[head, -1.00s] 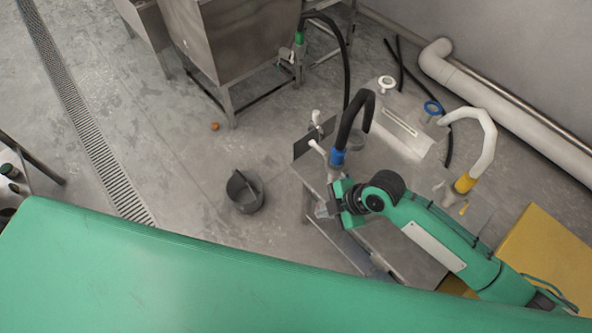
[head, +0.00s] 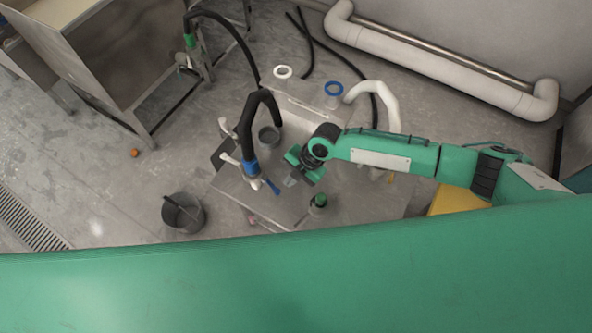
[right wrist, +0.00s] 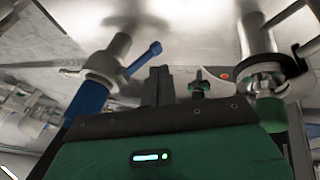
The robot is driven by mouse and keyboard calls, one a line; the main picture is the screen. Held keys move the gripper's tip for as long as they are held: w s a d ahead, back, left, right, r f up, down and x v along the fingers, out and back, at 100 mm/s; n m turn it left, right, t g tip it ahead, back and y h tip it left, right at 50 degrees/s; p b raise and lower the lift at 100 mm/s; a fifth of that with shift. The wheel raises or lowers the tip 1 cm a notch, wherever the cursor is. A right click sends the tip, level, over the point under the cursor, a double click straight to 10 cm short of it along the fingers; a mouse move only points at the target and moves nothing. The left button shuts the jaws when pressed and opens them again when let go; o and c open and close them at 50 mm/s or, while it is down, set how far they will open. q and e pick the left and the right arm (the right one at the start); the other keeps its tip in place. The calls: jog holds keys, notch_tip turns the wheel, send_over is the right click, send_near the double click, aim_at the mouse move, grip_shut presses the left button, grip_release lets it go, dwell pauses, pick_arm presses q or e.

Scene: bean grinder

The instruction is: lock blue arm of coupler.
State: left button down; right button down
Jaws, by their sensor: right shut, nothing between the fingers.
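The blue coupler (head: 251,167) sits at the end of the black hose on the metal table. Its blue arm (head: 272,187) sticks out to the lower right. In the right wrist view the blue coupler body (right wrist: 88,101) is at left, joined to a grey metal pipe, and the blue arm (right wrist: 146,57) points up and right, away from the pipe. My right gripper (head: 290,182) is shut and empty, just right of the blue arm and apart from it in the picture. In the right wrist view its dark fingers (right wrist: 158,86) are below the arm. My left gripper is not in view.
A green coupler (head: 318,201) stands on the table right of my gripper; a green fitting (right wrist: 268,112) also shows at right in the wrist view. A white hose (head: 386,98) rises behind my right arm. A dark bucket (head: 183,213) stands on the floor at left.

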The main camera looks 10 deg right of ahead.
aim_at(278, 190)
jog(key=x, duration=0.5)
jog(key=shift+p, duration=0.3)
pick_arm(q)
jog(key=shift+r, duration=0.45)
pick_arm(e)
jog(key=shift+f+b, duration=0.3)
jog(key=shift+b, duration=0.2)
jog(key=f+t+y+b, duration=0.1)
jog(key=b, duration=0.2)
jog(key=f+y+b, duration=0.1)
jog(key=b, duration=0.4)
jog(key=shift+w+a, duration=0.3)
jog(key=shift+a, duration=0.1)
jog(key=shift+r, duration=0.1)
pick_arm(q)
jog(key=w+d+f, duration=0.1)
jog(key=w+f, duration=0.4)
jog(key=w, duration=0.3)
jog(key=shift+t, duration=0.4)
pick_arm(e)
jog(key=shift+r, duration=0.1)
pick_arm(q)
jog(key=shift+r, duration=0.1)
pick_arm(e)
jog(key=shift+r, duration=0.15)
